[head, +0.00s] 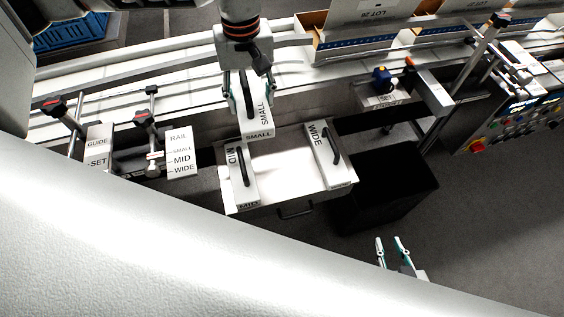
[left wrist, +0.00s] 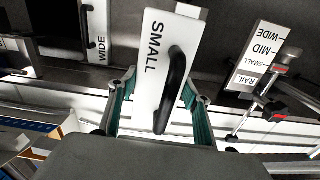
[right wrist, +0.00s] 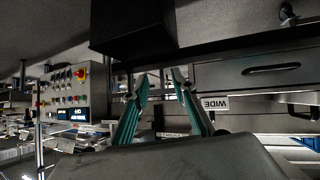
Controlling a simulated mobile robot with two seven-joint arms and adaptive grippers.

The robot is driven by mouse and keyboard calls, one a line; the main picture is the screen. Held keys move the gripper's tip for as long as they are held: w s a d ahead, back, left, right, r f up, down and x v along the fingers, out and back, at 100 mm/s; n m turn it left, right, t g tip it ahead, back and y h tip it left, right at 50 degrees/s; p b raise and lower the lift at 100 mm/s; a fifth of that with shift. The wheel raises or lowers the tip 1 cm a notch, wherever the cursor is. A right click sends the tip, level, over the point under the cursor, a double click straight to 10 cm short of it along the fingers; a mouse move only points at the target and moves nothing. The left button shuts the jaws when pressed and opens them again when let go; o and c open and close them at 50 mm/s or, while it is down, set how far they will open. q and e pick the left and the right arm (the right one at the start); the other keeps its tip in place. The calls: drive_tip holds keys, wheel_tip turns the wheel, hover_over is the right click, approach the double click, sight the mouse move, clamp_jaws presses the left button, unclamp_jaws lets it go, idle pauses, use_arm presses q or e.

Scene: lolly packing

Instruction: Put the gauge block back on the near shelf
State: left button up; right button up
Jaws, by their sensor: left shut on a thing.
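A white gauge block marked SMALL (head: 261,117), with a black handle, is in my left gripper (head: 248,108) at the back edge of the near shelf (head: 278,180). In the left wrist view, the block (left wrist: 152,75) sits between the green fingers (left wrist: 160,110). I cannot tell whether its underside touches anything. On the shelf, the MID block (head: 240,192) stands at the left and the WIDE block (head: 333,172) at the right, with bare white surface between. The WIDE block also shows in the left wrist view (left wrist: 98,40). My right gripper (head: 391,241) is open and empty, low at the right.
A rail sign (head: 180,152) and a guide sign (head: 98,148) stand left of the shelf, near clamp posts. A black bin (head: 390,185) is at the right. The conveyor with cartons (head: 360,40) runs behind. A button panel (head: 515,115) is at far right.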

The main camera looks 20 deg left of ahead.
use_arm(q)
drive_tip(key=n, duration=0.1)
drive_tip(key=d+n, duration=0.1)
drive_tip(key=n, duration=0.1)
drive_tip(key=shift+w+d+f+n, duration=0.2)
drive_tip(key=shift+d+f+n, duration=0.1)
drive_tip(key=shift+f, duration=0.05)
drive_tip(key=d+n+b, duration=0.1)
drive_tip(key=d+n, duration=0.1)
drive_tip(key=n, duration=0.3)
drive_tip(key=n+b, duration=0.3)
drive_tip(key=n, duration=0.7)
hover_over(285, 166)
wheel_tip(285, 166, down, 18)
drive_tip(key=shift+r, duration=0.2)
drive_tip(key=shift+w+f, duration=0.1)
drive_tip(key=shift+f, duration=0.3)
wheel_tip(285, 166, down, 4)
drive_tip(key=shift+f, duration=0.15)
